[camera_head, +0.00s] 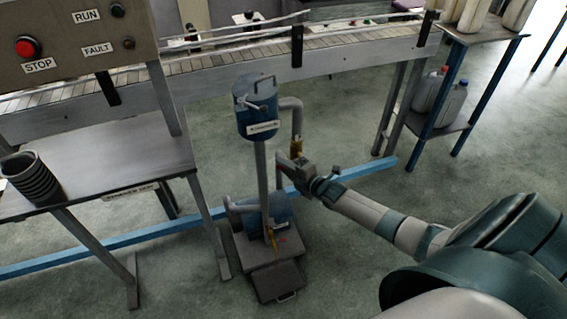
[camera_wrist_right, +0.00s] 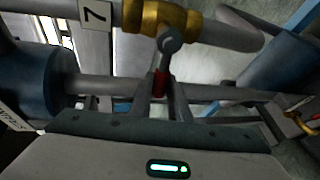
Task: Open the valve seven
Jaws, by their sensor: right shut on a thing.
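The brass valve (camera_head: 296,146) sits on the grey pipe that curves down beside the blue tank. In the right wrist view the valve (camera_wrist_right: 168,18) is at the top, with a white tag (camera_wrist_right: 95,13) marked 7 to its left. A grey stem comes down from the valve to a red lever (camera_wrist_right: 161,84). My right gripper (camera_wrist_right: 163,100) is shut on the red lever, one finger on each side. In the head view my right gripper (camera_head: 285,165) is just below the valve, and the lever is hidden there. My left gripper is not in view.
The blue tank (camera_head: 256,115) stands on a post above a pump base (camera_head: 263,250). A conveyor (camera_head: 340,55) runs behind. A shelf (camera_head: 440,122) with jugs is at right.

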